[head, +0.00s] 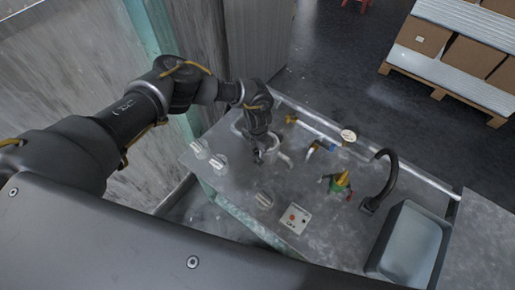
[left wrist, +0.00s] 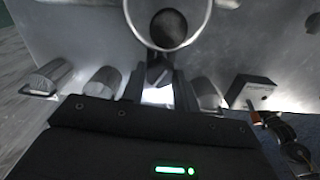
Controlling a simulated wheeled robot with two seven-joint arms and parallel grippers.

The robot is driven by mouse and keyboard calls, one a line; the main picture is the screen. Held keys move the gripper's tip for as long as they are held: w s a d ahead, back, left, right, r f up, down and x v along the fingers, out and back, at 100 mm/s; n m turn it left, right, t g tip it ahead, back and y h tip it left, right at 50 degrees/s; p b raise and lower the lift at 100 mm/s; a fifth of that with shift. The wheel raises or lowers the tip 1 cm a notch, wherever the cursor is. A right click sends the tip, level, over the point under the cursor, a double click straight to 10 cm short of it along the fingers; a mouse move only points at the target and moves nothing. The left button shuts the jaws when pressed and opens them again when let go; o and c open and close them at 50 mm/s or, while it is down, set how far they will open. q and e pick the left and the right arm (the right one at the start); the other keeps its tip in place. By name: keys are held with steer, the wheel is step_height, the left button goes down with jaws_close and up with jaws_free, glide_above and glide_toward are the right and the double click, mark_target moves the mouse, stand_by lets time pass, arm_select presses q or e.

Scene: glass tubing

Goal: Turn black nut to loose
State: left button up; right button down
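My left gripper (head: 259,157) points down over the grey bench, beside a pale tube fitting (head: 284,159). In the left wrist view its two fingers (left wrist: 159,88) are apart. A small dark piece (left wrist: 158,70), possibly the black nut, shows between and just beyond them; I cannot tell if they touch it. Past it is a pale round tube mouth (left wrist: 187,40) with a dark brown inside. In the head view the gripper hides most of this spot, and I cannot make out the nut. My right gripper is not in view.
Clear glass pieces (head: 218,163) stand near the bench's left edge; another (head: 264,200) is nearer. A button box (head: 296,219) sits at the front. A green, yellow and red fitting (head: 340,183), a black tap (head: 384,178) and a sink (head: 408,242) lie right. A gauge (head: 348,135) stands behind.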

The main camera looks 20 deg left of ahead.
arm_select(q)
steer(key=shift+c, duration=0.7)
steer(key=shift+f+n+b, duration=0.2)
steer(key=shift+n+b, duration=0.15)
steer(key=shift+n, duration=0.35)
steer(key=n, duration=0.3)
steer(key=shift+r, duration=0.2)
steer(key=o, duration=1)
